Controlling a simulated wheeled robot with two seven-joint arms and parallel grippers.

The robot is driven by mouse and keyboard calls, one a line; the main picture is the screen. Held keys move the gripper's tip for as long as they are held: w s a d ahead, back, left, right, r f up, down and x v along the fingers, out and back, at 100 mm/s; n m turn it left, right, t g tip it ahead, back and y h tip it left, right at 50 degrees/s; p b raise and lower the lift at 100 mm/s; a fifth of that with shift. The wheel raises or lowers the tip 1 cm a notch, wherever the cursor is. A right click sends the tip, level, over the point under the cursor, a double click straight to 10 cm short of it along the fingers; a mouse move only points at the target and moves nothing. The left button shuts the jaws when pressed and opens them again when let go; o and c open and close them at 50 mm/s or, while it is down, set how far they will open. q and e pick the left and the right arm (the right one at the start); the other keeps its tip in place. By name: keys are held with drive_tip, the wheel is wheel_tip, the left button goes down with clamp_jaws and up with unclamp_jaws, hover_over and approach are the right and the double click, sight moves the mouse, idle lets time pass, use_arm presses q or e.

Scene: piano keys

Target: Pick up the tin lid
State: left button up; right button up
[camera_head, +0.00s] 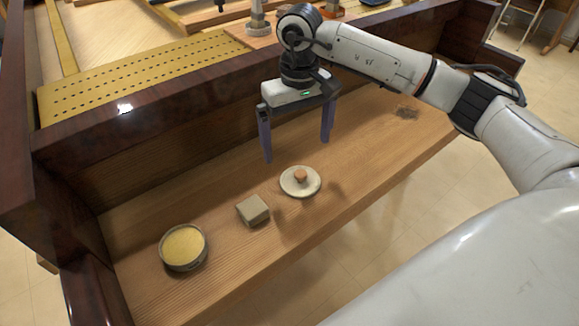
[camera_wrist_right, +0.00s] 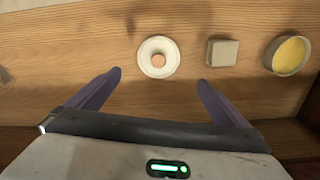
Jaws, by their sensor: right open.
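The tin lid (camera_head: 300,182) is a pale round disc with a copper-brown knob, lying on the wooden ledge. It also shows in the right wrist view (camera_wrist_right: 158,57), ahead of the fingertips and between their lines. A round tin (camera_head: 184,247) with yellow contents stands at the left of the ledge; it shows at the right in the wrist view (camera_wrist_right: 287,55). My right gripper (camera_head: 296,150) is open and empty, pointing down above and behind the lid, not touching it. My left gripper does not show.
A small grey-beige block (camera_head: 253,209) sits between the lid and the tin, close to the lid. A dark wooden rail (camera_head: 130,125) runs behind the ledge. The ledge (camera_head: 390,145) is clear to the right of the lid, apart from a dark patch.

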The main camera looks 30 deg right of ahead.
sight(299, 171)
drive_tip(key=f, duration=0.4)
drive_tip(key=shift+s, duration=0.4)
drive_tip(key=shift+f, duration=0.35)
drive_tip(key=f, duration=0.4)
drive_tip(key=shift+w+d+f, duration=0.1)
drive_tip(key=shift+d+f, duration=0.1)
drive_tip(key=shift+f, duration=0.3)
drive_tip(key=c, duration=1.1)
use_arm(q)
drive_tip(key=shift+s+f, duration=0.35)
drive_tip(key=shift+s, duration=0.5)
use_arm(e)
drive_tip(key=shift+c, duration=0.5)
drive_tip(key=shift+r, duration=0.1)
